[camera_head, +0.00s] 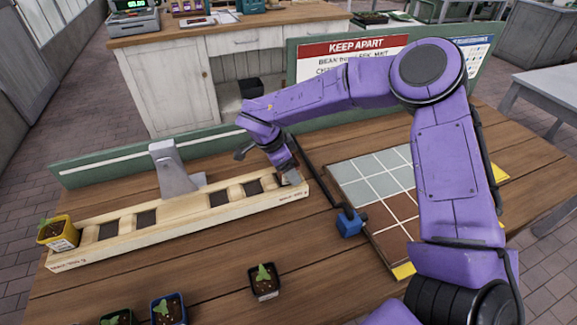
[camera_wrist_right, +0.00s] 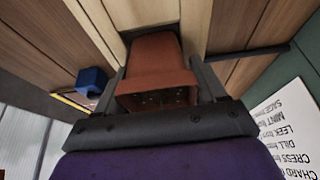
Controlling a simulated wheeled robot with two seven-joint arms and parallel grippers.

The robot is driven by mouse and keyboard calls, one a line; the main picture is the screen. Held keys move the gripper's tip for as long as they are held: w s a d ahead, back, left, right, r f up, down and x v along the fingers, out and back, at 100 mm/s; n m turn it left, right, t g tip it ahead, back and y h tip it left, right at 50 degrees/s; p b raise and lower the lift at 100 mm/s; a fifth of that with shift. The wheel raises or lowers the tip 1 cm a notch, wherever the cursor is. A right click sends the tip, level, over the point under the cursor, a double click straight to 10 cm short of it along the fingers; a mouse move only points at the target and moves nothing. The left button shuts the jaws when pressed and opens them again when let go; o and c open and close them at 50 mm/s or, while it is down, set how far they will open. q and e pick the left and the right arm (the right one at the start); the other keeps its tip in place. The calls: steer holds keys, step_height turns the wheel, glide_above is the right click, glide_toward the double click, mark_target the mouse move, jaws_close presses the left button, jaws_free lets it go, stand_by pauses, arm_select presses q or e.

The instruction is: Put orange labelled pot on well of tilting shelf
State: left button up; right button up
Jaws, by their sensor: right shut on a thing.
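The tilting shelf (camera_head: 190,222) is a long pale wooden beam with several dark square wells on a grey pivot stand (camera_head: 175,168). A yellow pot (camera_head: 58,236) with a white label and seedling sits at its left end. My right gripper (camera_head: 288,176) is at the shelf's right end, over the last well. It is shut on an orange-brown pot (camera_wrist_right: 155,65), which sits between the fingers in the wrist view. No label shows on this pot, and the gripper mostly hides it in the head view. I cannot tell whether the pot touches the well. My left gripper is not in view.
Small seedling pots stand at the front: a dark one (camera_head: 264,284), a blue one (camera_head: 168,309) and a dark green one (camera_head: 118,317). A grid board (camera_head: 366,187) and a blue block (camera_head: 349,222) lie right of the shelf. A green panel (camera_head: 120,160) runs behind it.

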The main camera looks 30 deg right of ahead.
steer(key=o, duration=1.3)
steer(key=b+v, duration=0.1)
steer(key=v, duration=1.1)
steer(key=shift+s+r, duration=0.1)
steer(key=shift+r, duration=0.05)
